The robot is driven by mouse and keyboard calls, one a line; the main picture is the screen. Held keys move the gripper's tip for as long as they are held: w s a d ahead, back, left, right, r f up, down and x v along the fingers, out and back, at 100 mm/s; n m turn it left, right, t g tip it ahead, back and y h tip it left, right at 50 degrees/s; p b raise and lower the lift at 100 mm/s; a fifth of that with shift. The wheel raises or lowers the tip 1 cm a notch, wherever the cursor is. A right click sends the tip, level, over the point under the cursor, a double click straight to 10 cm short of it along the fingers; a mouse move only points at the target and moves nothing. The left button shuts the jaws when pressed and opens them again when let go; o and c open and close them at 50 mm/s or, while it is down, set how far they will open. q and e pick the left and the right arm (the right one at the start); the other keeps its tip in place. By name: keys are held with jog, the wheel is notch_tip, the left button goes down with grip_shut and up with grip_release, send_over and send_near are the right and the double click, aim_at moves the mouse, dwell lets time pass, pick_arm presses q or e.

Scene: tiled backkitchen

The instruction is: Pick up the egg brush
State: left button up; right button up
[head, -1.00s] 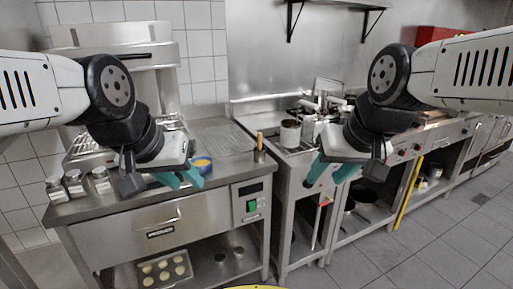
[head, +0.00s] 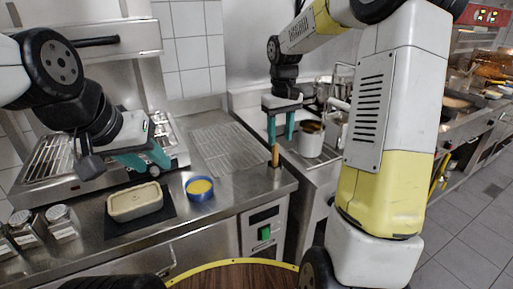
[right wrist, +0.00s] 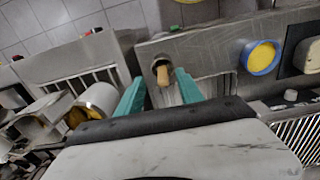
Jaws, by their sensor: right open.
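The egg brush (head: 275,153) stands upright in a small metal cup (head: 274,172) near the counter's right edge, with its wooden handle up and its lower end hidden. In the right wrist view the brush handle (right wrist: 164,76) shows between the fingertips, in the round cup (right wrist: 161,62). My right gripper (head: 280,142) is open, pointing down just above the handle; it also shows in the right wrist view (right wrist: 160,80). I cannot tell whether a finger touches the handle. My left gripper (head: 157,168) is open and empty above the counter at left.
A blue bowl with yellow liquid (head: 200,188) and a beige loaf dish (head: 134,203) on a dark mat stand left of the cup. Several jars (head: 62,222) stand far left. A white pot (head: 311,140) is just right of my right gripper.

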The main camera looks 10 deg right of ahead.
aim_at(275, 166)
jog(key=shift+w+a+f, duration=0.15)
jog(key=shift+w+f, duration=0.55)
jog(key=f, duration=0.7)
jog(key=shift+w+a, duration=0.25)
jog(key=shift+c, duration=0.2)
grip_shut()
